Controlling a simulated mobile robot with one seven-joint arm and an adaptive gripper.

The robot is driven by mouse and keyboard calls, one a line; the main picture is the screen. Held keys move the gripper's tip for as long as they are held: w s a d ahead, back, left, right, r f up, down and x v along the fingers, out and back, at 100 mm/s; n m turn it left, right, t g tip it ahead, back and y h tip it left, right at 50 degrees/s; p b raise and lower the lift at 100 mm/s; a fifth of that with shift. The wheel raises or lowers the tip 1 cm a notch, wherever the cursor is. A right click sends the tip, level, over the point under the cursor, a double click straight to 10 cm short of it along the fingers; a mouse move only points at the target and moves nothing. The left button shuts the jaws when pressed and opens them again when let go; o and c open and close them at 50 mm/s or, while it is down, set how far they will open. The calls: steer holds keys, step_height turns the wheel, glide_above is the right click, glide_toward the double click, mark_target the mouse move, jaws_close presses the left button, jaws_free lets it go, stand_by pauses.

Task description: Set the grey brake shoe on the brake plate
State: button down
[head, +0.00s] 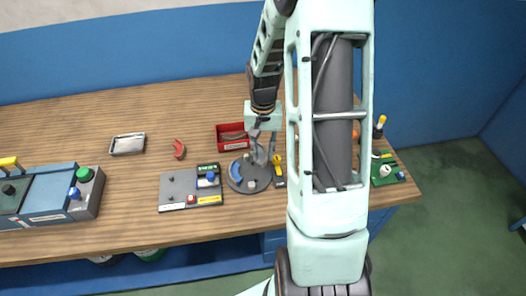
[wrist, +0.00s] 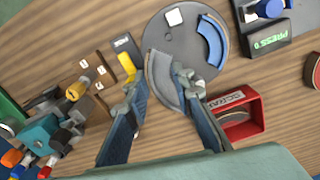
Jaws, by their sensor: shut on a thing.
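The round dark grey brake plate (head: 264,183) lies on the table below my gripper; it also shows at the top of the wrist view (wrist: 188,42). A blue shoe (wrist: 212,42) lies on its one side, and a small white block (wrist: 174,17) sits near its rim. The curved grey brake shoe (wrist: 162,78) is between my gripper's fingers (wrist: 160,90) in the wrist view, overlapping the plate's near edge. I cannot tell whether it touches the plate. In the head view my gripper (head: 262,152) points down over the plate, and the shoe is hard to make out.
A red scrap bin (wrist: 243,132) holding a curved piece stands close beside the plate. A yellow-topped block (head: 278,160) is on the other side.

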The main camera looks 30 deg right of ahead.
mark_target(264, 173)
steer(key=shift+f+b, duration=2.2)
steer(key=shift+f, duration=0.95)
steer(key=shift+f+b, duration=0.4)
steer(key=shift+b, duration=0.2)
steer(key=c, duration=1.6)
jaws_free()
steer(key=shift+d, duration=0.15)
steer(key=shift+s, duration=0.1)
